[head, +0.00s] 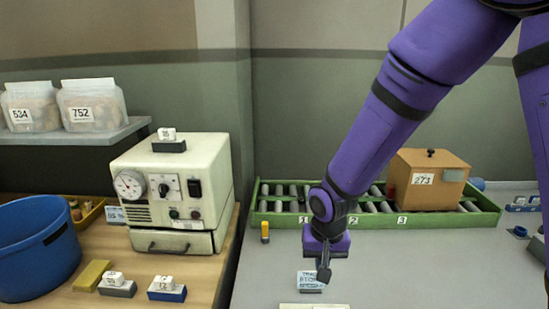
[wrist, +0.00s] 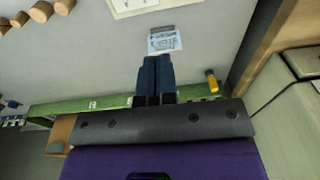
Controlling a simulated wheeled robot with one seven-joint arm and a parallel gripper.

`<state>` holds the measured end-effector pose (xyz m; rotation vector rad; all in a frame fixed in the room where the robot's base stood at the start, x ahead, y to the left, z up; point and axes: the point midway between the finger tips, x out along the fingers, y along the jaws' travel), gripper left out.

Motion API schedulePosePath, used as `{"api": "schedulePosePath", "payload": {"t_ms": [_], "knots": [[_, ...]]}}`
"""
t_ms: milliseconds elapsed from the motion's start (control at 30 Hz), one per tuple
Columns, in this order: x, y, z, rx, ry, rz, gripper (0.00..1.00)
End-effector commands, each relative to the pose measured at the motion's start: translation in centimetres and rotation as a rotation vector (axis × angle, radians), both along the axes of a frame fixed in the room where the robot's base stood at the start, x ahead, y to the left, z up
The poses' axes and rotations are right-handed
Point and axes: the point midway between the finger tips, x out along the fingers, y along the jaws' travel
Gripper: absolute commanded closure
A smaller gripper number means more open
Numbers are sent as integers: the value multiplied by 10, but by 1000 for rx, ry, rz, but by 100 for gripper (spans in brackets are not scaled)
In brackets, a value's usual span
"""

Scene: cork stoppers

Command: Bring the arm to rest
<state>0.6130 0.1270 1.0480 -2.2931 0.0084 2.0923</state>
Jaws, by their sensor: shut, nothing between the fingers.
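My purple arm reaches down from the upper right in the head view. My gripper (head: 324,275) hangs over the grey bench, close to a small label card (head: 309,281). In the wrist view the two dark blue fingers of my gripper (wrist: 154,62) lie side by side, shut, with nothing held. The card (wrist: 165,40) shows just beyond the fingertips there. I cannot tell whether the fingers touch it.
A green roller tray (head: 450,219) holds a brown box (head: 428,180). A yellow-topped marker (head: 265,231) stands left of my gripper. A white machine (head: 172,185) and blue bucket (head: 38,245) are at left. Several corks (wrist: 41,11) show in the wrist view.

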Motion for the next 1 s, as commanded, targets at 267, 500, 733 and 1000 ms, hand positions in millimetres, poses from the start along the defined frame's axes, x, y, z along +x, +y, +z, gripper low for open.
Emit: {"api": "schedulePosePath", "payload": {"t_ms": [267, 500, 733, 1000], "knots": [[-7, -54, 90, 12, -89, -3, 100], [-32, -99, 154, 12, -159, -1, 100], [-70, -138, 204, 8, -227, 0, 100], [-127, -174, 246, -5, -304, 6, 100]]}}
